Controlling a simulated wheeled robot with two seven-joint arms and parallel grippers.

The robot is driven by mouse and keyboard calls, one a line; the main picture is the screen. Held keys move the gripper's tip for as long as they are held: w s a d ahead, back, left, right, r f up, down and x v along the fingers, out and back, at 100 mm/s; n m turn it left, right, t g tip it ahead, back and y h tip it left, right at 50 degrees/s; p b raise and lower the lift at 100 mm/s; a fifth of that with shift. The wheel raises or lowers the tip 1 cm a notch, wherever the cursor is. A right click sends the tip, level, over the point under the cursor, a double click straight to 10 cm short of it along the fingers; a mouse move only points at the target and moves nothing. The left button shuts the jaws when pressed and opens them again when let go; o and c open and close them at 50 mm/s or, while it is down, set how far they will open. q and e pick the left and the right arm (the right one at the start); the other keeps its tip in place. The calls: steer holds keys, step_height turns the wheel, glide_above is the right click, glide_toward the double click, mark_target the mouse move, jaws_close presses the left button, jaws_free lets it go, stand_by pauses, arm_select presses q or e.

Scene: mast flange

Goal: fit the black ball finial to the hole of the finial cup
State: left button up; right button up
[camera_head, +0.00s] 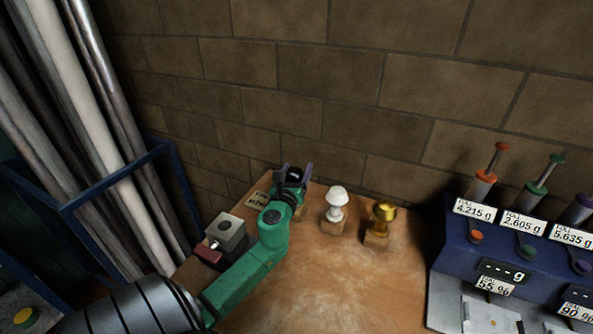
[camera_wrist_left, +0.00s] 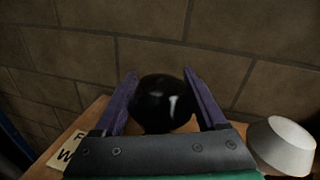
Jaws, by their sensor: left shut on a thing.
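The black ball finial (camera_head: 294,174) is between the purple fingers of my left gripper (camera_head: 295,169), at the back of the wooden table. In the left wrist view the ball (camera_wrist_left: 165,103) sits between both fingers of the gripper (camera_wrist_left: 165,95), which is shut on it. The finial's lower part is hidden by the gripper. I cannot tell whether it is clear of the wooden block partly seen beneath. A grey block (camera_head: 232,238) with a dark round opening on top, possibly the finial cup, stands left of my left arm. My right gripper is out of view.
A white finial (camera_head: 337,200) and a gold finial (camera_head: 384,213) stand on wooden blocks right of my gripper. A lettered card (camera_head: 259,200) lies behind. A blue dispenser (camera_head: 455,245) stands at right. The brick wall is close behind. The table's front middle is clear.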

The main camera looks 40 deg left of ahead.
arm_select(q)
steer(key=shift+f+b, duration=1.05)
steer(key=shift+f, duration=0.2)
steer(key=o, duration=1.5)
steer(key=shift+r, duration=0.1)
steer(key=shift+c, duration=0.2)
steer(key=b+v, duration=0.2)
steer(key=v, duration=1.2)
steer(key=shift+s+b, duration=0.3)
steer(key=shift+d, duration=0.15)
